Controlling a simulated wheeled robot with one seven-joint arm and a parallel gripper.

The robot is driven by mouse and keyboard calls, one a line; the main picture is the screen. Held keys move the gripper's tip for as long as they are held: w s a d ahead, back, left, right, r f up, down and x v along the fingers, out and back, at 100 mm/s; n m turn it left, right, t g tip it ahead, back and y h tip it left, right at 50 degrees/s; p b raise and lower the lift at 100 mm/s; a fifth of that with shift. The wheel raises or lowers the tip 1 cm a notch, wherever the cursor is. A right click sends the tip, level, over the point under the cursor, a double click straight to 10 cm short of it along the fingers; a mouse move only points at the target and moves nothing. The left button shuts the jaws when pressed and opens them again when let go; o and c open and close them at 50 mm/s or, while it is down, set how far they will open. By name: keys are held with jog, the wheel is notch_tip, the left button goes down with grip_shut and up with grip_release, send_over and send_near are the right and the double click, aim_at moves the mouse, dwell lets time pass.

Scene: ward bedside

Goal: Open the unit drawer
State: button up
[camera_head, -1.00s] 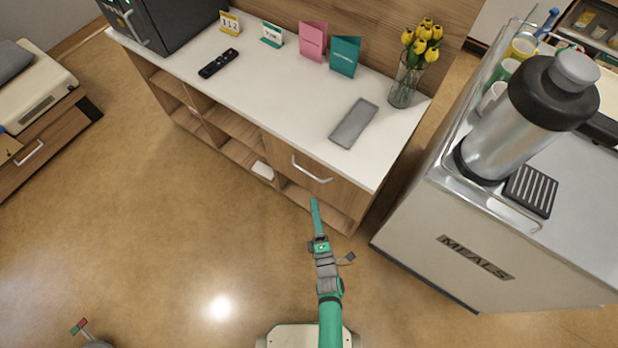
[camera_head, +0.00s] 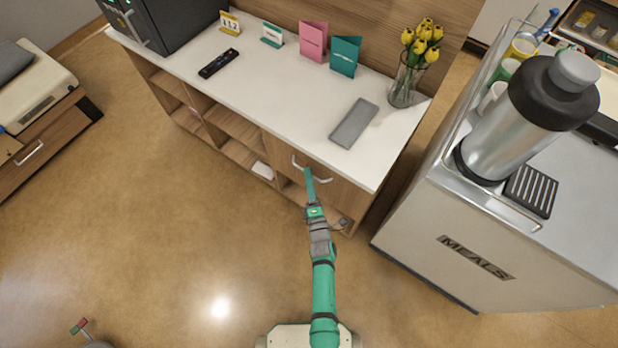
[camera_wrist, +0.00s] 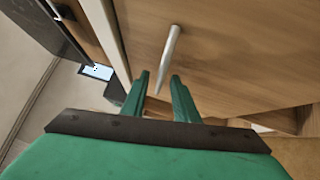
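The unit (camera_head: 250,110) is a low wooden cabinet with a white top and open shelves. Its drawer front (camera_head: 345,192) is at the right end, under the top, and looks shut. A pale bar handle (camera_head: 325,180) is on the drawer front. My gripper (camera_head: 308,172) is at the handle in the head view and hides its middle. In the wrist view my gripper (camera_wrist: 159,80) has two green fingers spread apart, with a gap between them. The handle (camera_wrist: 169,58) runs down toward that gap. I cannot tell whether the fingers touch it.
A steel meals trolley (camera_head: 420,215) with a large flask (camera_head: 515,125) stands close on the right. On the unit top are a grey tray (camera_head: 354,123), a vase of yellow tulips (camera_head: 404,85), cards and a remote (camera_head: 219,63).

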grip_shut()
dwell(1.4)
